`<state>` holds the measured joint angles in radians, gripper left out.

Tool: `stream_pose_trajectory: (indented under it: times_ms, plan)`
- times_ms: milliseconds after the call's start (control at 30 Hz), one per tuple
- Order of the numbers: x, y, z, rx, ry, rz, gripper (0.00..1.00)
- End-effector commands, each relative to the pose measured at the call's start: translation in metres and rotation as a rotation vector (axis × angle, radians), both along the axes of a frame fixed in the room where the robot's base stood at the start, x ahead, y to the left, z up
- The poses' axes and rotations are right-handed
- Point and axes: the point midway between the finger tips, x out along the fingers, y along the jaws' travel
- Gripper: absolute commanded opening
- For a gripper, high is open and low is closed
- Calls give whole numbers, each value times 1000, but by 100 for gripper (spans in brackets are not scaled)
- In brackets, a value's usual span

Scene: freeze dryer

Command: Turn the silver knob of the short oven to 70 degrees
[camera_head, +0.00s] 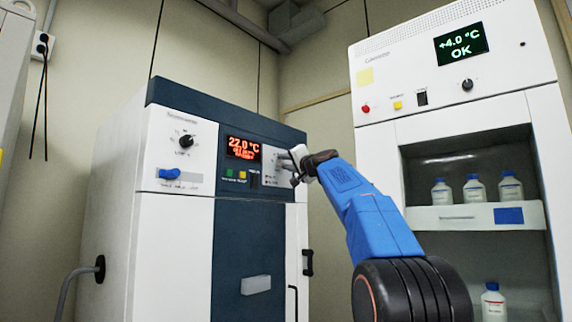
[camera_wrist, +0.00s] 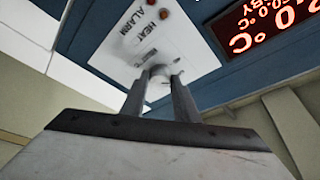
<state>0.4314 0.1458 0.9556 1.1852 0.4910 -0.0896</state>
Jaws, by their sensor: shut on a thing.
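The short oven (camera_head: 168,215) is the white and dark blue cabinet on the left. Its red display (camera_head: 243,148) reads about 22.0 °C. The silver knob is on the white panel right of this display, mostly hidden by my gripper (camera_head: 296,166) in the head view. In the wrist view the knob (camera_wrist: 160,72) shows between the tips of my gripper (camera_wrist: 158,82), which is shut on it. The panel (camera_wrist: 110,45) carries HEAT and ALARM lettering and two small lamps. The knob's scale and pointer angle cannot be read.
A black knob (camera_head: 185,141), a blue handle (camera_head: 169,174) and small green and yellow buttons are on the oven's front. A taller white cabinet (camera_head: 376,160) with several bottles stands at the right, close to my arm. A gap with bare wall lies between the cabinets.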

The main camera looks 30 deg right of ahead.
Motion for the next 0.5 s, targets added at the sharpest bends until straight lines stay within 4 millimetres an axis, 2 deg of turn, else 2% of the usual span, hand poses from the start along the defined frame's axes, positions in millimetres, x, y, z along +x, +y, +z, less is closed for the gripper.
stream_pose_trajectory:
  times_ms: [500]
  plan:
    - [0, 2, 3, 301, 111, 0, 5]
